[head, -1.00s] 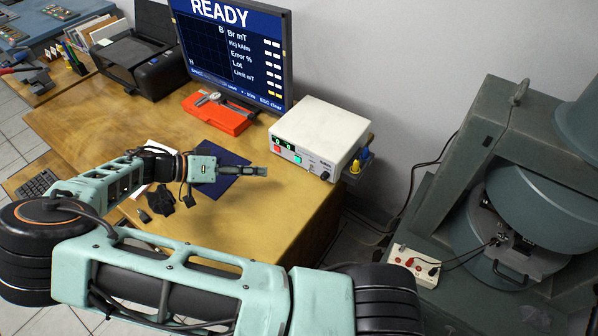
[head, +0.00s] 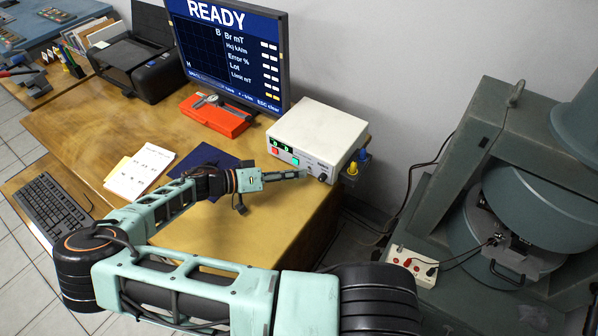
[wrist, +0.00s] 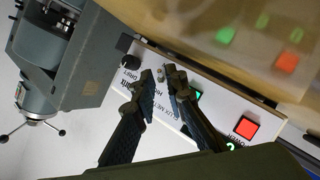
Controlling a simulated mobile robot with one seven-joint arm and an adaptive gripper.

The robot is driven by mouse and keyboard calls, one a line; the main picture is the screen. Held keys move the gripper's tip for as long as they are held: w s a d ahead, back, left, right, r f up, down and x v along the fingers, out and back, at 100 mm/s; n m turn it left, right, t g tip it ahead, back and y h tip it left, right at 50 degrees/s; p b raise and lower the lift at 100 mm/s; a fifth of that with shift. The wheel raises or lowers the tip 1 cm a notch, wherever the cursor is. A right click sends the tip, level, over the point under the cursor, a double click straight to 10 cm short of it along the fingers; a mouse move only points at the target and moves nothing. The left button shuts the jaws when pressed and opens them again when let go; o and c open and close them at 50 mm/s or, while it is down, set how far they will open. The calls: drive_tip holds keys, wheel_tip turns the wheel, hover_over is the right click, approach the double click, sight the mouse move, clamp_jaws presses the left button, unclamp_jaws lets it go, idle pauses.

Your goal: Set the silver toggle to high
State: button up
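The white instrument box (head: 318,135) stands on the wooden desk's right end, with its control panel facing me. In the wrist view its panel (wrist: 205,95) shows upside down. A small silver piece, seemingly the silver toggle (wrist: 161,74), shows between and just beyond my fingertips. Its lever position is too small to tell. My gripper (wrist: 163,85) has its two dark fingers close together with a narrow gap between the tips. In the head view my gripper (head: 302,174) is at the panel's lower front and hides the toggle. I cannot tell whether the fingers touch it.
A black knob (wrist: 125,42) is close beside my fingers. A red button (wrist: 246,127) and green button are on the panel's other side. The monitor (head: 230,50) reads READY. A red case (head: 214,115) lies left of the box. The large magnet (head: 530,210) stands right.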

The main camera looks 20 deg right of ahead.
drive_tip(key=shift+d+f, duration=0.15)
drive_tip(key=shift+d, duration=0.45)
clamp_jaws()
